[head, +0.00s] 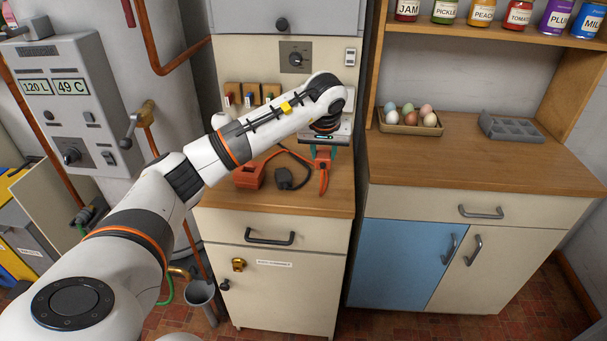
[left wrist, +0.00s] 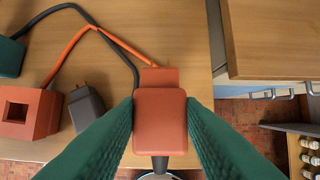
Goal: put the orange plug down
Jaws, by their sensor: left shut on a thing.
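The orange plug (left wrist: 160,120) is between the green fingers of my left gripper (left wrist: 160,125), which is shut on it. An orange cable runs from it across the wooden counter. In the head view the left gripper (head: 323,153) reaches down over the right part of the counter, and the orange plug (head: 324,177) shows below it, partly hidden by the fingers. I cannot tell whether the plug touches the counter. My right gripper is not in view.
An orange socket block (head: 249,176) and a dark grey plug (head: 285,178) lie on the counter (head: 310,202) to the left. A teal block (left wrist: 10,57) shows at the left wrist view's edge. An egg tray (head: 410,128) stands on the right-hand counter, across a gap.

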